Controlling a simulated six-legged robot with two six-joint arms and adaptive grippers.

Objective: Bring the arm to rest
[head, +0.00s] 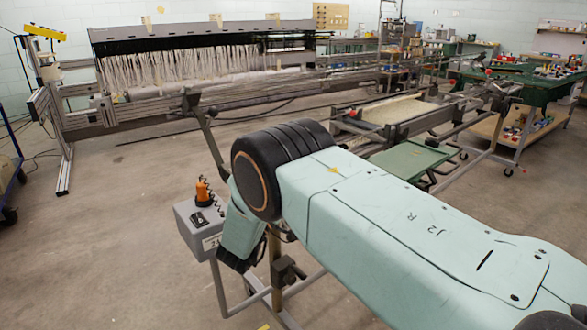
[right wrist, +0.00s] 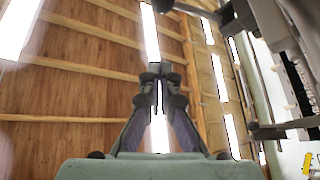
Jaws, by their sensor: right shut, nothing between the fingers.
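My right arm fills the right and middle of the head view, its pale green link running in from the lower right to a black ribbed joint. A smaller green link hangs below that joint; the fingers do not show there. In the right wrist view my right gripper (right wrist: 155,75) has its fingertips together with nothing between them. The wooden ceiling (right wrist: 90,80) with strip lights is behind it. My left gripper is in neither view.
A grey control box (head: 190,228) with an orange knob stands on a post close beside my arm. The loom frame (head: 240,95) with hanging white threads (head: 180,65) is at the back. A green workbench (head: 530,85) is back right. Floor at left (head: 120,200) is clear.

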